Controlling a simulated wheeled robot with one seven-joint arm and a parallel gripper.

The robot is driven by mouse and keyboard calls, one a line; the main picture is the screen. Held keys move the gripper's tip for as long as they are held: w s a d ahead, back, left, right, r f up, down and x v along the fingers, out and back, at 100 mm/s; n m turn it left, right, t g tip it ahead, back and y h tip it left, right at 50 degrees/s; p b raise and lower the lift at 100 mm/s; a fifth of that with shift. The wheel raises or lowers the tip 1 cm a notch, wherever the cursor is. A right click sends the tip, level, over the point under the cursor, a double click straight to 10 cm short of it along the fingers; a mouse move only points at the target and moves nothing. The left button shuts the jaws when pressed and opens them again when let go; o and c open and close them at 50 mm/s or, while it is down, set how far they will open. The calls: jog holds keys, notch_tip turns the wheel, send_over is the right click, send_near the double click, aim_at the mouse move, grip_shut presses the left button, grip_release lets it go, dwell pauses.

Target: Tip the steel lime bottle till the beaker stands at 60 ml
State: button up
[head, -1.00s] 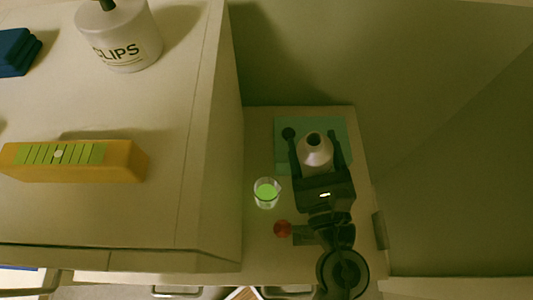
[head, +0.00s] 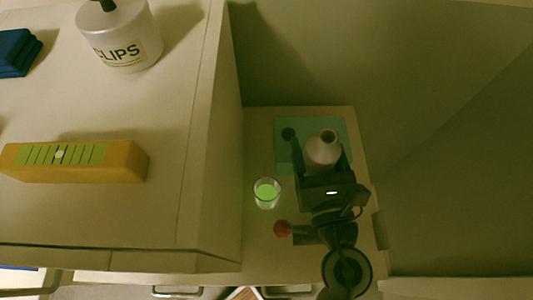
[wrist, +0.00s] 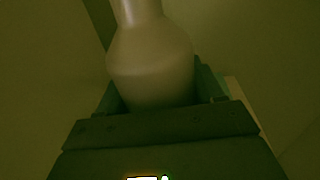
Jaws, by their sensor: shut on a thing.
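My gripper (head: 323,163) is shut on the steel bottle (head: 323,150), a pale grey bottle with a narrow neck and open mouth. In the head view the bottle is over or beside the green mat (head: 283,155), and its height above it cannot be told. The bottle also fills the middle of the wrist view (wrist: 150,65), with its neck at the top edge. The clear beaker (head: 266,193) stands left of and nearer than my gripper, apart from the bottle. It holds bright green liquid; its level in ml cannot be read. No stream shows.
A red round thing (head: 283,229) lies beside my arm, nearer than the beaker. A small dark round thing (head: 288,134) is on the mat. A raised counter (head: 180,110) on the left carries a CLIPS jar (head: 122,45) and a yellow block with a green scale (head: 75,162).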

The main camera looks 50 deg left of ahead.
jog(key=w+d+r, duration=0.2)
jog(key=w+r, duration=0.2)
jog(key=r, duration=0.1)
jog(key=shift+w, duration=0.3)
dwell(0.6)
